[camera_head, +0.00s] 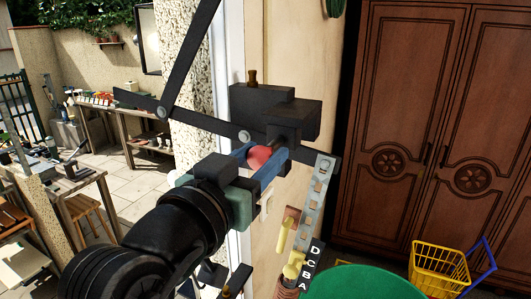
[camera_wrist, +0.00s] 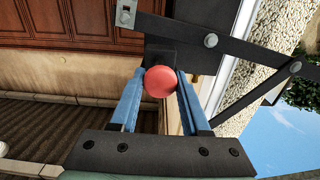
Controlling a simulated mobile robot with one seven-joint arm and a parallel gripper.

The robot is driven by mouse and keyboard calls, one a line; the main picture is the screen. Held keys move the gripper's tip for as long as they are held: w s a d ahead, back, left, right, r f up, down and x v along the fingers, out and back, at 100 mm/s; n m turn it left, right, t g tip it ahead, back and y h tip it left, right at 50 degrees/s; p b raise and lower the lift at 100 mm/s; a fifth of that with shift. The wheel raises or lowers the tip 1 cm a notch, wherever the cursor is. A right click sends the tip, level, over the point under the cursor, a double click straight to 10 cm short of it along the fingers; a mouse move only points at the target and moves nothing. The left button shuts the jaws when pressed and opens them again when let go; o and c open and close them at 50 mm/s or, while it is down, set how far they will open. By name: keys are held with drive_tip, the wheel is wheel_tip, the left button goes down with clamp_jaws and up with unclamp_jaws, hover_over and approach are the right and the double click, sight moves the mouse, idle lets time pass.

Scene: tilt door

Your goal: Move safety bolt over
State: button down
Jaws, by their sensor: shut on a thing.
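A round red knob (camera_head: 259,157) sits in front of a black mechanism block (camera_head: 296,118) on the wall beside the door opening; I take it to be the safety bolt's handle. My gripper (camera_head: 263,160) has its blue fingers around the knob, one on each side. In the wrist view, my gripper (camera_wrist: 160,82) is shut on the red knob (camera_wrist: 160,80), with the black block (camera_wrist: 172,52) right behind. The bolt's shaft is mostly hidden.
Dark flat bars (camera_head: 180,115) are pinned together and cross the block. A perforated plate (camera_head: 321,190) hangs at its right. A brown wardrobe (camera_head: 420,130), a yellow basket (camera_head: 440,266) and a green round top (camera_head: 365,282) stand at the right. Workbenches (camera_head: 110,125) stand outside at the left.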

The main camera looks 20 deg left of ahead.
drive_tip(key=shift+s, duration=0.25)
drive_tip(key=shift+w+a, duration=0.1)
drive_tip(key=shift+w, duration=0.05)
drive_tip(key=shift+c, duration=2)
unclamp_jaws()
drive_tip(key=shift+s+r, duration=0.1)
drive_tip(key=shift+s, duration=0.1)
drive_tip(key=shift+w, duration=0.1)
drive_tip(key=shift+w, duration=0.1)
drive_tip(key=shift+s+a+b, duration=0.15)
drive_tip(key=shift+s+b, duration=3.4)
drive_tip(key=shift+s, duration=2.95)
